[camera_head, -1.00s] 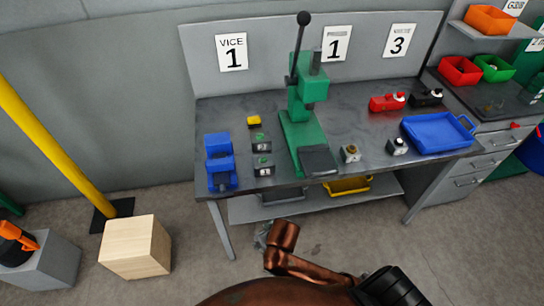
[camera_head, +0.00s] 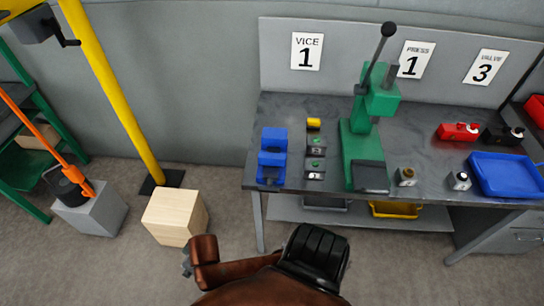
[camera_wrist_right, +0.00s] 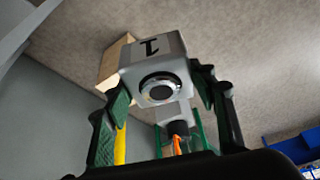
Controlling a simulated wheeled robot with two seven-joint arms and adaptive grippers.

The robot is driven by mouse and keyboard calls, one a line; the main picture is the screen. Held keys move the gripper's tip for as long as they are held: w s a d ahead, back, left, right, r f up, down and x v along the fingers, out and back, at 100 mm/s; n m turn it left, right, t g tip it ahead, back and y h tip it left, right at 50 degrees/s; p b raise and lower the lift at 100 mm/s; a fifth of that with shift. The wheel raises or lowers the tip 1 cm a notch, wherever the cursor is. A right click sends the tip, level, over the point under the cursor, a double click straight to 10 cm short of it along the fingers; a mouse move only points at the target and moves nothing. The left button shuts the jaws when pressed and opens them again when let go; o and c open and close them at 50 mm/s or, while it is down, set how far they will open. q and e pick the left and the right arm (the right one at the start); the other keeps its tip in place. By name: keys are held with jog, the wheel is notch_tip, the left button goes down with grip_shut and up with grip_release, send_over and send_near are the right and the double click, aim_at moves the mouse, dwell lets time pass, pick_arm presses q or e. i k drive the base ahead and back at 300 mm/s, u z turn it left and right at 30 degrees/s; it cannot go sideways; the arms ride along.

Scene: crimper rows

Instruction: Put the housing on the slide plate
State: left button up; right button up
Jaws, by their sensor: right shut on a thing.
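The right wrist view shows my right gripper (camera_wrist_right: 160,90) shut on the housing (camera_wrist_right: 152,66), a light grey block with a black numeral-like mark and a dark round bore ringed in silver. The green-padded fingers press on its two sides, and it is clear of any surface. The slide plate appears to be the dark plate (camera_head: 370,177) at the front foot of the green press (camera_head: 362,130) in the head view. Nothing is seen on it. In the head view the held housing cannot be made out. My left gripper is not clearly in view.
The workbench (camera_head: 335,195) also holds a blue vice (camera_head: 272,157), small blocks (camera_head: 406,177) and a blue tray (camera_head: 505,175). A wooden block (camera_head: 174,217), a grey block (camera_head: 92,213) and a yellow post (camera_head: 110,90) stand left of it. Floor before the bench is open.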

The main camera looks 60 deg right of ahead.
aim_at(369, 176)
jog(key=u, duration=1)
jog(key=k, duration=2.8)
jog(key=z, duration=0.95)
